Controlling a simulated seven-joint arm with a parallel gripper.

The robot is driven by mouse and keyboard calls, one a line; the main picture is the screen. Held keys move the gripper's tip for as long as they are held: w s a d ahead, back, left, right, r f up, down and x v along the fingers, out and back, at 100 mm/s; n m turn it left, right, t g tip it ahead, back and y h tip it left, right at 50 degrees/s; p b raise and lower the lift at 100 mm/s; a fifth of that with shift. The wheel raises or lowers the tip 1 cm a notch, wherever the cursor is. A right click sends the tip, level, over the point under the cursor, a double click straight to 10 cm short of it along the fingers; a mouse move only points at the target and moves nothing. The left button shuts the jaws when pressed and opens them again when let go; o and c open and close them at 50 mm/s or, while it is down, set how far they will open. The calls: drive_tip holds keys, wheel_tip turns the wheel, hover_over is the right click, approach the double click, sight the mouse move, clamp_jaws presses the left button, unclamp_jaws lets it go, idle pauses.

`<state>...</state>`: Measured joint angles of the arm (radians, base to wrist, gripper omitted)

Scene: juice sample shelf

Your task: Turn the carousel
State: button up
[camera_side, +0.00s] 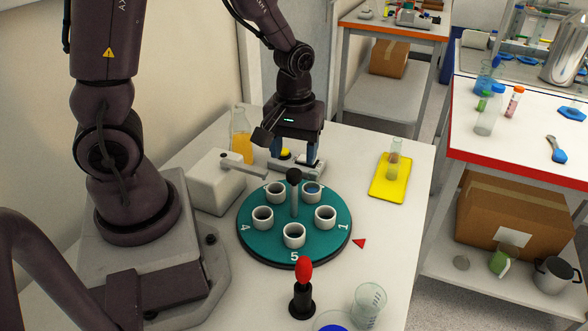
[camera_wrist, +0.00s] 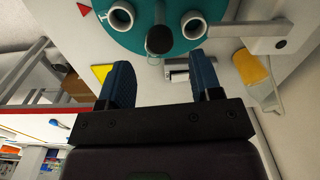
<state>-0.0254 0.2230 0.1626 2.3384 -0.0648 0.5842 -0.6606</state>
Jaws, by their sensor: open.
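The carousel (camera_side: 265,240) is a round teal disc on the white table, with several white cups and the numerals 1, 4 and 5 readable. A post with a black knob (camera_side: 294,176) rises from its centre. A red triangle (camera_side: 359,243) lies on the table beside the disc, near numeral 1.
A white box (camera_side: 213,187) with an arm reaching over the disc stands at left. An orange-filled flask (camera_side: 241,148) is behind it. A yellow pad (camera_side: 388,190) with a glass tube is at right. A red-topped black handle (camera_side: 303,285) and a beaker (camera_side: 368,305) stand in front.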

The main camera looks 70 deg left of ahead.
sight(294, 171)
wheel_tip(294, 171, down, 5)
idle(0.3)
clamp_jaws()
